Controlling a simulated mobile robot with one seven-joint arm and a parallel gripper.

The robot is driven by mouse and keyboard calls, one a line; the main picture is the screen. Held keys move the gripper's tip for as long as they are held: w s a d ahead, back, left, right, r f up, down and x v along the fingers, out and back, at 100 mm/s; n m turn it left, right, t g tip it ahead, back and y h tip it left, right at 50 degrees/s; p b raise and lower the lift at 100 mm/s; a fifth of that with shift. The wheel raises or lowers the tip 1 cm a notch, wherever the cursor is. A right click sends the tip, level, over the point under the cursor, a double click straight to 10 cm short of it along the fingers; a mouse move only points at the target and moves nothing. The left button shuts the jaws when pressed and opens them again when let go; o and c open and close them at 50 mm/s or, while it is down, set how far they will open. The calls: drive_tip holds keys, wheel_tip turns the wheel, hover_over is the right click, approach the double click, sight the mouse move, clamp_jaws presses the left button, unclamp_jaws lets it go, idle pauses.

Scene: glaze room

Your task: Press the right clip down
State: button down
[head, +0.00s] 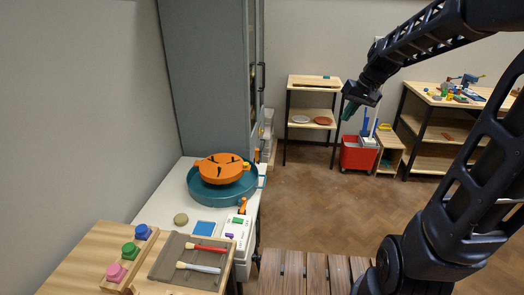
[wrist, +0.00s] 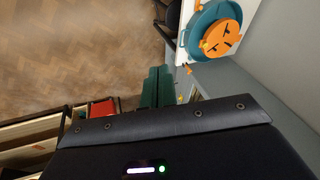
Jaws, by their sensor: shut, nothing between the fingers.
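A round teal basin (head: 195,190) stands on the white counter at left, with an orange disc-shaped piece (head: 222,166) with dark slots on it. A small orange part (head: 243,205) shows at the basin's front right edge; I cannot tell whether it is a clip. The basin (wrist: 196,20) and orange piece (wrist: 222,38) also show at the top right of the wrist view. My gripper (head: 350,110), with teal fingers, is raised over the floor, well to the right of the basin and apart from it. In the wrist view my gripper (wrist: 156,86) is shut and empty.
A wooden board with brushes (head: 190,262) and colored knobs (head: 128,250) are at front left. A grey cabinet (head: 208,80) stands behind the counter. A shelf (head: 312,115), red bucket (head: 358,155) and workbench (head: 450,130) line the back. The floor (head: 310,205) between is clear.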

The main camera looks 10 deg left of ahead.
sight(257, 154)
drive_tip(key=w+a+f+g+y, duration=0.1)
drive_tip(key=w+a+f+y, duration=0.2)
drive_tip(key=w+a+f, duration=0.5)
drive_tip(key=w+a+f+n+g+y, duration=0.1)
drive_tip(key=w+a+f+y, duration=0.3)
drive_tip(key=w, duration=0.8)
drive_tip(key=w+a+f+y, duration=0.1)
drive_tip(key=w+a+f, duration=0.3)
drive_tip(key=w+a, duration=0.5)
drive_tip(key=w+a+f+m+t+y, duration=0.2)
drive_tip(key=w+f, duration=0.7)
drive_tip(key=f, duration=0.5)
drive_tip(key=w+a+f+m+t+y, duration=0.2)
drive_tip(key=w+f, duration=0.8)
drive_tip(key=f, duration=0.5)
drive_tip(key=shift+a+f+m+t+y, duration=0.15)
drive_tip(key=shift+a+m+t+y, duration=0.2)
drive_tip(key=shift+m+t+y, duration=0.65)
drive_tip(key=shift+a, duration=0.1)
drive_tip(key=f+x, duration=0.1)
drive_tip(key=x, duration=0.9)
drive_tip(key=shift+s+r+h, duration=0.2)
drive_tip(key=shift+s+h, duration=0.1)
drive_tip(key=shift+s, duration=1.5)
